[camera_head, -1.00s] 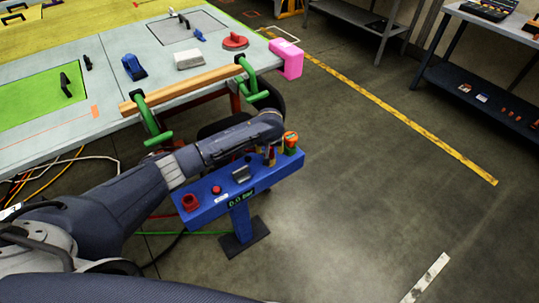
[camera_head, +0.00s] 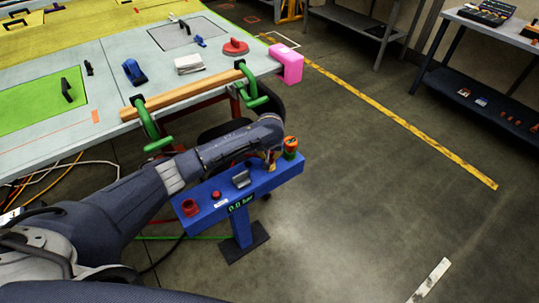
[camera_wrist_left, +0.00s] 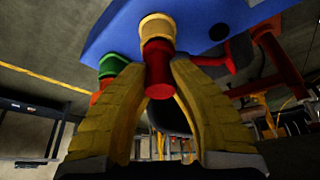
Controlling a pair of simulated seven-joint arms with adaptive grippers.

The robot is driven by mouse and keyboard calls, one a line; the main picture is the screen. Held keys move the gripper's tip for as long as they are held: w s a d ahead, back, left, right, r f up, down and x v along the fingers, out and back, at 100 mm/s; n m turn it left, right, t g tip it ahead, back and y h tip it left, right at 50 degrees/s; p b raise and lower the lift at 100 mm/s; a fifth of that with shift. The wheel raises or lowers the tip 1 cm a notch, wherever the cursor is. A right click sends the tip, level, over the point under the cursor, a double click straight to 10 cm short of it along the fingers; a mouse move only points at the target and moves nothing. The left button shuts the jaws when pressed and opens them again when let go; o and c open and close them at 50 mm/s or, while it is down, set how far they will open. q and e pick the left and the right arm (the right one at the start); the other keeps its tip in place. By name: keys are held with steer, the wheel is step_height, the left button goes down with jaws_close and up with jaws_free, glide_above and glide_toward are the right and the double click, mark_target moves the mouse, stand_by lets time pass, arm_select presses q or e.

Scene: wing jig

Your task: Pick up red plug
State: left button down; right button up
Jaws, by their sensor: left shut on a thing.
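The red plug (camera_wrist_left: 157,58) shows in the wrist view, below a yellow collar (camera_wrist_left: 157,27) on the underside of a blue block in this picture. My left gripper (camera_wrist_left: 156,72) is shut on the red plug, with one yellow finger on each side. In the head view my left gripper (camera_head: 270,160) is at the right part of the blue stand, partly hidden by my arm. The plug is too small there to tell clearly. My right gripper is not in view.
The blue stand (camera_head: 222,207) carries a red ring (camera_head: 190,207), a red button (camera_head: 216,195) and an orange-and-green fitting (camera_head: 290,147). Behind it is the worktable with green clamps (camera_head: 148,125), a wooden bar (camera_head: 190,89) and a pink block (camera_head: 287,65).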

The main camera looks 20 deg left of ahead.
arm_select(q)
step_height(320, 180, up, 4)
steer(key=shift+s+f, duration=0.1)
steer(key=shift+f, duration=0.1)
steer(key=s+d+r, duration=0.1)
steer(key=s+d, duration=0.1)
steer(key=s, duration=0.6)
steer(key=s+d+r, duration=0.1)
steer(key=s+d, duration=0.2)
steer(key=s, duration=0.6)
steer(key=shift+r, duration=0.35)
